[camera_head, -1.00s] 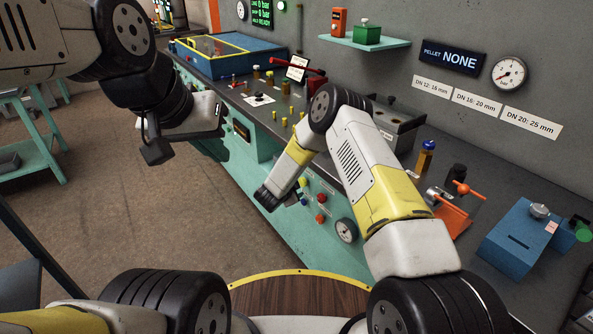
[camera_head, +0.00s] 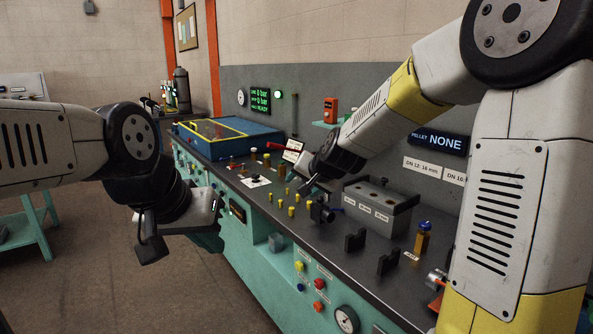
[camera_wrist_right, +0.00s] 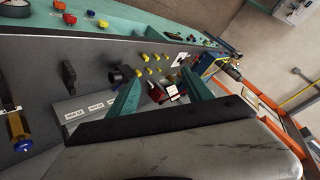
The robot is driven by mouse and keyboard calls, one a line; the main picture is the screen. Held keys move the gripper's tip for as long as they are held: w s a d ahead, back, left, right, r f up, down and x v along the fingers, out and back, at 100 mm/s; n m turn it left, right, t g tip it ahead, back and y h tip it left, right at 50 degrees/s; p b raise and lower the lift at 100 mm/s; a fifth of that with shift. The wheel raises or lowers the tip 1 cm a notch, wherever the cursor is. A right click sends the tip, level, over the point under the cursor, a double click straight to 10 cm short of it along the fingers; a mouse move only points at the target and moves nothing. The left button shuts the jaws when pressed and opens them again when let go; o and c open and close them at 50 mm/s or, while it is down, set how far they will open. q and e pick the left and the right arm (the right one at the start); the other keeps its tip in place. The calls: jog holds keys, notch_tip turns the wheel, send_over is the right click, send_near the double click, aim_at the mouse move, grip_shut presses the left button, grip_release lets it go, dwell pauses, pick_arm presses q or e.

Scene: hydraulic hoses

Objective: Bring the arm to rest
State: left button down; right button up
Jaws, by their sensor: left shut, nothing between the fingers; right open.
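My left arm comes in from the left in the head view. Its left gripper (camera_head: 208,240) hangs in front of the bench's front face, shut, with nothing seen in it. My right arm comes down from the upper right over the workbench (camera_head: 315,232). Its hand is over the bench top near the small yellow fittings, and its fingers are hard to make out there. In the right wrist view the right gripper (camera_wrist_right: 160,75) shows two teal fingers spread apart, empty, with the bench top beyond them.
A blue case with a yellow rim (camera_head: 228,125) stands at the bench's far end. The wall carries a PELLET NONE sign (camera_head: 440,141). The floor at left is open.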

jog(key=s+d+n+g, duration=0.1)
jog(key=s+d, duration=0.3)
jog(key=s, duration=0.6)
jog(key=s+d+r+n+g+h, duration=0.1)
jog(key=s+d, duration=0.3)
jog(key=s, duration=0.5)
jog(key=s+d+r+n+g, duration=0.1)
jog(key=s+d, duration=0.3)
jog(key=s, duration=0.6)
jog(key=shift+s+d+r+n+g+h, duration=0.2)
jog(key=shift+s+d+n+g+h, duration=0.15)
jog(key=shift+n, duration=0.35)
jog(key=shift+a, duration=0.15)
